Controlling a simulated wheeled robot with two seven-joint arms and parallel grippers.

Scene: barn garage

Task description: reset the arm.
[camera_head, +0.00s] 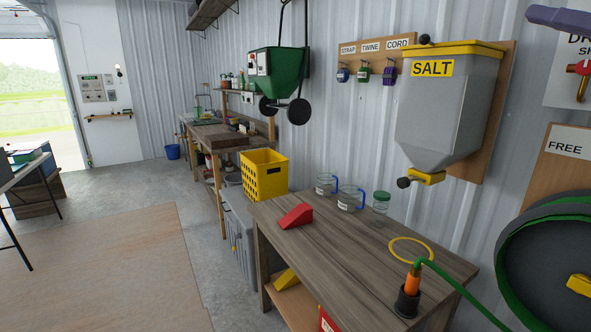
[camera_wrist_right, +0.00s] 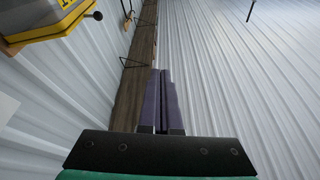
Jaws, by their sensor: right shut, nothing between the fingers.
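My right gripper (camera_head: 540,15) is at the top right corner of the head view, raised to the height of the salt hopper's top and to the right of it. Only its purple fingers and a bit of the body behind them show there. In the right wrist view its two purple fingers (camera_wrist_right: 161,85) lie together, shut and empty, in front of the ribbed metal wall. My left gripper and left arm are out of view.
The salt hopper (camera_head: 448,105) hangs on the wall; its yellow top (camera_wrist_right: 45,15) shows in the wrist view. A green hose reel (camera_head: 550,255) stands at right. The workbench (camera_head: 340,260) holds jars, a red wedge (camera_head: 296,216) and a hose nozzle (camera_head: 412,285). Open floor lies left.

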